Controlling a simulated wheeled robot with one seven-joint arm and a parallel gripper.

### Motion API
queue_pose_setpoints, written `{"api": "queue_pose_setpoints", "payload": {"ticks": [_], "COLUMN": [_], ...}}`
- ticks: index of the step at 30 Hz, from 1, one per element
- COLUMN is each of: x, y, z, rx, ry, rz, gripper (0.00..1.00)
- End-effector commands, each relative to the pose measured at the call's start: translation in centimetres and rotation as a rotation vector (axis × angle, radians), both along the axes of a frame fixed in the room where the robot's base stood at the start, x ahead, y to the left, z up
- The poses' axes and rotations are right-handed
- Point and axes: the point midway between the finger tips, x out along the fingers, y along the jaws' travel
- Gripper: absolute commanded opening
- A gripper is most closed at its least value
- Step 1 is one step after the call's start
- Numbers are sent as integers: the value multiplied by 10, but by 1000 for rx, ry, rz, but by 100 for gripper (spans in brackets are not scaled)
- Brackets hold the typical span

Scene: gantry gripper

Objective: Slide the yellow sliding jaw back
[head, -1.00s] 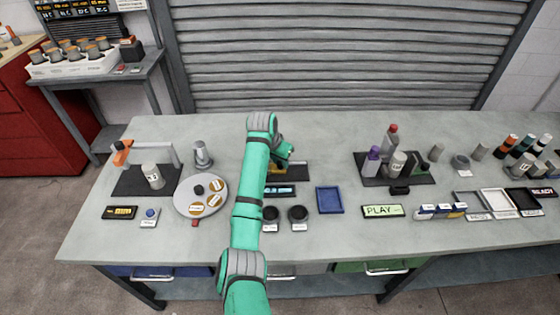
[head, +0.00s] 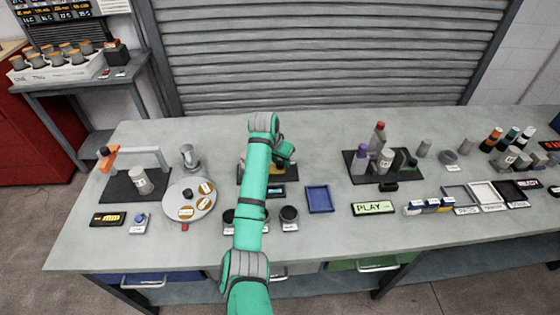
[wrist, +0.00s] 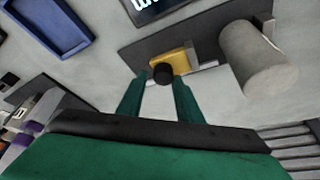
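The yellow sliding jaw (wrist: 181,59) with a black round knob (wrist: 163,73) sits on a dark base plate (wrist: 140,48) in the wrist view. A grey cylinder (wrist: 252,62) stands on the plate beside it. My gripper (wrist: 162,82) is open. Its two green fingers point at the jaw, with their tips either side of the knob and small gaps seeming to show; whether they touch it I cannot tell. In the head view my arm hides most of the jaw and the fingertips; part of the dark plate (head: 291,174) shows to its right.
A blue tray (head: 320,199) lies right of my arm. A small display (head: 276,191) and a black round knob (head: 289,215) are close to the arm. A round turntable (head: 172,205) is on the left. A dark mat with bottles (head: 358,162) stands on the right.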

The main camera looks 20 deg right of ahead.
Motion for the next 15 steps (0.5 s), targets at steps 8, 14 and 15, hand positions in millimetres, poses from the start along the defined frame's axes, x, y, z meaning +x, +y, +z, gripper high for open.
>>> {"api": "queue_pose_setpoints", "payload": {"ticks": [8,14,15], "x": [-1,-7,-9], "y": [2,9,11], "z": [3,28,35], "rx": [0,0,0], "ry": [1,-3,-1], "rz": [1,1,0], "gripper": [32,32,32]}}
